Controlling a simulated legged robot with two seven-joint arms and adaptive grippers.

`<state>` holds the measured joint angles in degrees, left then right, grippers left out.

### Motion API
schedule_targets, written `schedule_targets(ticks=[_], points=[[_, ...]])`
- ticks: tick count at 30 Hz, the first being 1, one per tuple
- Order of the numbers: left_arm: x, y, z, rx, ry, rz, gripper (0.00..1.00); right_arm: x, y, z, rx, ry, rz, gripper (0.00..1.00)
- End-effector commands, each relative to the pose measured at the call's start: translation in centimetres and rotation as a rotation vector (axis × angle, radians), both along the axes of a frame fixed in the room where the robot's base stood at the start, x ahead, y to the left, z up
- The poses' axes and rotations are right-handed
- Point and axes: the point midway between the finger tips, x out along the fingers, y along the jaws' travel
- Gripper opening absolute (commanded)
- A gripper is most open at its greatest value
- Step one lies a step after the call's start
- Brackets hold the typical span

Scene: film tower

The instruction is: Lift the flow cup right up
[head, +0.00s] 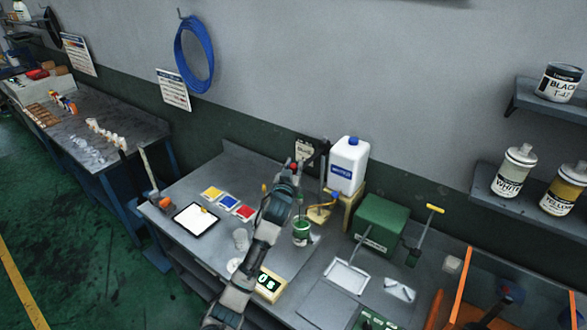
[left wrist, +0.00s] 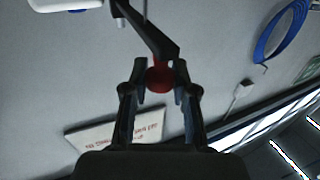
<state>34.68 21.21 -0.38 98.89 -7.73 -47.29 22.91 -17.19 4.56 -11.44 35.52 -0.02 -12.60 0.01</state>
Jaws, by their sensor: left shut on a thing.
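My left gripper (head: 294,168) reaches over the bench toward the wall. In the left wrist view its two fingers (left wrist: 160,72) are shut around a red ball-shaped knob (left wrist: 159,82). A black angled arm (left wrist: 150,32) runs from the knob. I cannot tell how this joins to the flow cup, and I cannot clearly make out the cup itself. A green pot (head: 302,231) stands on the bench below the gripper. A thin rod seems to rise from it.
A white jug (head: 347,165) stands right of the gripper, with a green box (head: 380,222) beyond it. A blue hose (head: 193,55) hangs on the wall.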

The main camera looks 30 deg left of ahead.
Motion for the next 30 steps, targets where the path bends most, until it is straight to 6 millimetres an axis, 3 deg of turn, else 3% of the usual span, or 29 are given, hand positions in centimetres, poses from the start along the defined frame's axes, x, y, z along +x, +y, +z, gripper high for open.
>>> schedule_targets(ticks=[13,14,16,17,26,30], points=[[-0.1,0.1,0.9,0.002,-0.010,0.001,0.00,0.0,0.0,0.4,0.000,0.000,0.000,0.40],[-0.1,0.1,0.9,0.002,-0.010,0.001,0.32,0.0,0.0,0.4,0.000,0.000,0.000,0.40],[-0.1,0.1,0.9,0.002,-0.008,0.001,0.49,0.0,0.0,0.4,0.000,0.000,0.000,0.40],[-0.1,0.1,0.8,0.002,-0.008,0.001,0.53,0.0,0.0,0.4,0.000,0.000,0.000,0.40],[-0.2,0.0,0.6,0.001,-0.003,0.000,0.53,0.0,-0.1,0.4,-0.002,-0.001,0.001,0.40],[-1.4,-0.5,0.4,0.000,-0.002,-0.001,0.53,0.0,-0.1,0.4,-0.001,-0.002,0.001,0.40]])
